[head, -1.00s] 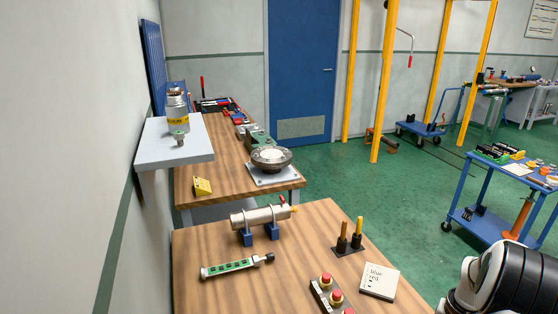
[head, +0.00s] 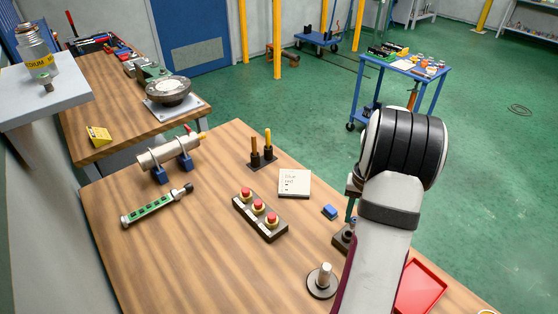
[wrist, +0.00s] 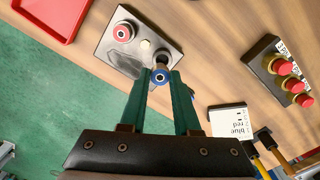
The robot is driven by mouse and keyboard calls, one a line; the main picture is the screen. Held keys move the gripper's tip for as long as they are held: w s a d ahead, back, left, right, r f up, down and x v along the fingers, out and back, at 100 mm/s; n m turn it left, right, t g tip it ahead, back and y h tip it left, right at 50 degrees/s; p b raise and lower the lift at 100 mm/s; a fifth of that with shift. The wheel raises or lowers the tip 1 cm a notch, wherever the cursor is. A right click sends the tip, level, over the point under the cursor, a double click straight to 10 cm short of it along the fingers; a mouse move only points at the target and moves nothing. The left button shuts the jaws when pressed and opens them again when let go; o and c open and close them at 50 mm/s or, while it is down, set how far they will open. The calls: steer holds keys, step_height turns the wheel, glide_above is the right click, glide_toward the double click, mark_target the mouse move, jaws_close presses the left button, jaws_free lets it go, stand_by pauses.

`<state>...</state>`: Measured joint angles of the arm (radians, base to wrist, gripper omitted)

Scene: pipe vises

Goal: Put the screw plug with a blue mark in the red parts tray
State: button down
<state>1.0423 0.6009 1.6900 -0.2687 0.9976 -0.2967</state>
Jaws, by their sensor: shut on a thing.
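The screw plug with a blue mark (wrist: 160,76) is between the fingertips of my gripper (wrist: 161,80) in the wrist view. The gripper is shut on it. It is at the edge of a grey metal plate (wrist: 118,63); I cannot tell whether it touches the plate. A plug with a red mark (wrist: 122,32) stands on that plate. The red parts tray (wrist: 65,37) is at the upper left, apart from the plate, and looks empty where visible. In the head view the tray (head: 432,272) is partly hidden behind my arm, which also hides most of the gripper.
A blue block (head: 330,212), a white card (head: 295,183) and a box with red buttons (head: 260,216) lie left of my arm. A round stand with a post (head: 322,284) is near the front. A pipe on blue supports (head: 168,152) stands farther left.

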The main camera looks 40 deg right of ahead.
steer(key=s+a+r, duration=0.2)
steer(key=s, duration=1.3)
steer(key=s+a+r, duration=0.2)
steer(key=s, duration=1.3)
steer(key=shift+m, duration=0.3)
steer(key=w+d+f, duration=0.1)
steer(key=w+f, duration=0.1)
steer(key=w, duration=0.1)
steer(key=w+d+f, duration=0.2)
steer(key=w, duration=0.1)
steer(key=w+d+f, duration=0.2)
steer(key=w+f, duration=0.1)
steer(key=shift+w+d+f, duration=0.1)
steer(key=shift+w+d, duration=0.15)
steer(key=shift+w, duration=0.1)
glide_above(413, 291)
step_height(413, 291, down, 4)
steer(key=shift+f, duration=0.1)
steer(key=shift+f, duration=0.1)
steer(key=c, duration=0.6)
jaws_free()
steer(key=shift+c, duration=0.2)
